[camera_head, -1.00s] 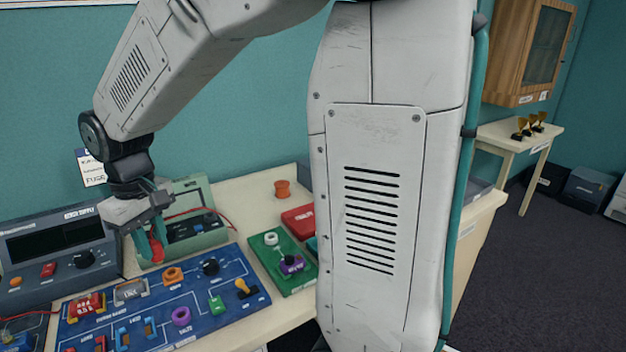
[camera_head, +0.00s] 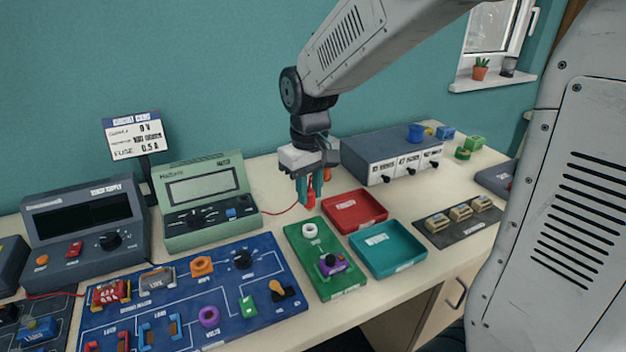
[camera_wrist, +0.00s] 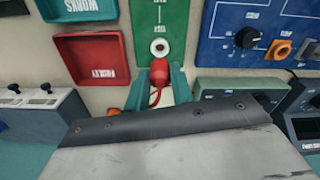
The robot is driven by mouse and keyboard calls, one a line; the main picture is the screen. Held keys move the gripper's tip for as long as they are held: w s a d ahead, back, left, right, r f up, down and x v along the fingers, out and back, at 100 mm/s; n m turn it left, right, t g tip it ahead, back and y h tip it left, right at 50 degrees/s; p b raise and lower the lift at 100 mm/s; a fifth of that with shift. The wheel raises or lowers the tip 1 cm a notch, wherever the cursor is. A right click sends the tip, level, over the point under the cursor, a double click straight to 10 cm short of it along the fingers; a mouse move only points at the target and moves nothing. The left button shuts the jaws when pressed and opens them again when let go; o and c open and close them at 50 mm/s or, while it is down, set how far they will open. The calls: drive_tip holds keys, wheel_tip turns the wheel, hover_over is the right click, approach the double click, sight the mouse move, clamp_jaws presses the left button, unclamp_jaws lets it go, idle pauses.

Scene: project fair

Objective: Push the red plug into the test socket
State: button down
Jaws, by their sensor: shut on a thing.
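My gripper (camera_head: 312,192) has teal fingers and is shut on the red plug (camera_head: 310,203), whose red lead trails left to the green meter (camera_head: 201,195). The plug hangs above the table at the far end of the green test board (camera_head: 317,278). The white ring socket (camera_head: 310,231) on that board is just below and nearer than the plug.
A red tray (camera_head: 356,228) and a teal tray (camera_head: 388,268) lie right of the green board. The blue circuit board (camera_head: 185,322) lies left of it. A grey drawer box (camera_head: 362,145) stands behind. A purple knob (camera_head: 332,268) rises from the green board.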

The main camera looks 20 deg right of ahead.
sight(310, 206)
drive_tip(key=shift+f, duration=2.35)
drive_tip(key=shift+f, duration=0.9)
idle(0.7)
drive_tip(key=c, duration=0.7)
unclamp_jaws()
drive_tip(key=shift+o, duration=0.2)
drive_tip(key=shift+r, duration=4)
